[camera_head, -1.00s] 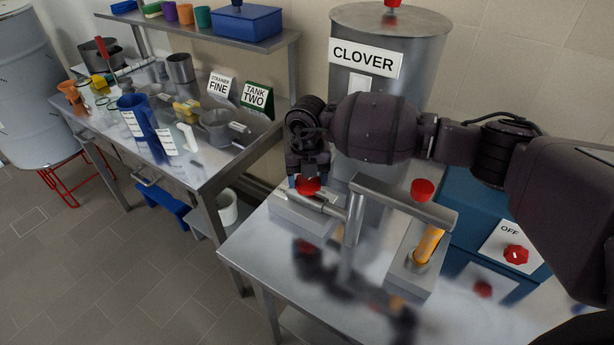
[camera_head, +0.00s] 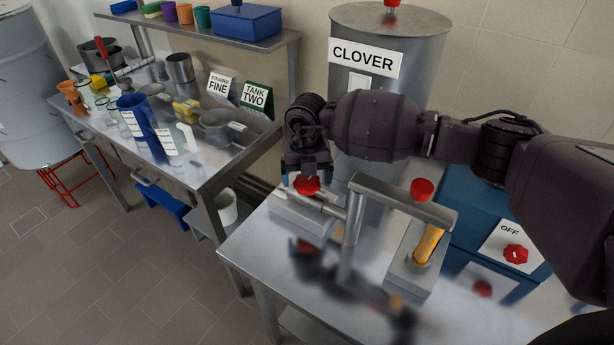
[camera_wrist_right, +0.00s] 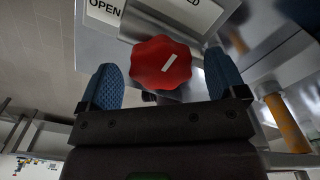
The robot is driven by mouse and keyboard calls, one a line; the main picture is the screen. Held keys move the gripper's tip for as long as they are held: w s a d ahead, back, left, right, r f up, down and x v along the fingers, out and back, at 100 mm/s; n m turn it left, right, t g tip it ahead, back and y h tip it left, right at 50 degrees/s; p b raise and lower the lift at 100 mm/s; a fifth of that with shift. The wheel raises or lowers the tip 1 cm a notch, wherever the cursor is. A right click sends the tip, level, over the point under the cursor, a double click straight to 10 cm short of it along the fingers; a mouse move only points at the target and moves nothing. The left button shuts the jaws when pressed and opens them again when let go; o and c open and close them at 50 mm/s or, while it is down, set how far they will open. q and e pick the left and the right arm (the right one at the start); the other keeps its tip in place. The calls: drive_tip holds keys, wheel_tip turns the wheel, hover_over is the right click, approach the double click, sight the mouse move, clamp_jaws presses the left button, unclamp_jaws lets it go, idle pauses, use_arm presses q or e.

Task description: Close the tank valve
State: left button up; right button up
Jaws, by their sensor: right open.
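The valve's red lobed knob (camera_head: 307,185) sits on a steel pipe fitting at the back left of the steel table, in front of the tank labelled CLOVER (camera_head: 423,75). My right gripper (camera_head: 307,175) is open, with a finger on either side of the knob. In the right wrist view the knob (camera_wrist_right: 160,62) lies between the two blue fingertips, with gaps visible. Its white mark runs diagonally. A plate behind it reads OPEN (camera_wrist_right: 104,8) at left; the label at right is cut off, ending in "ED". My left gripper is not in view.
A blue box at right bears another red knob (camera_head: 516,254) marked OFF. A cluttered steel bench (camera_head: 205,180) stands at left.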

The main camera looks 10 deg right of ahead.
sight(307, 180)
wheel_tip(307, 180, up, 10)
drive_tip(key=shift+r+b, duration=0.2)
drive_tip(key=shift+b, duration=0.2)
idle(0.3)
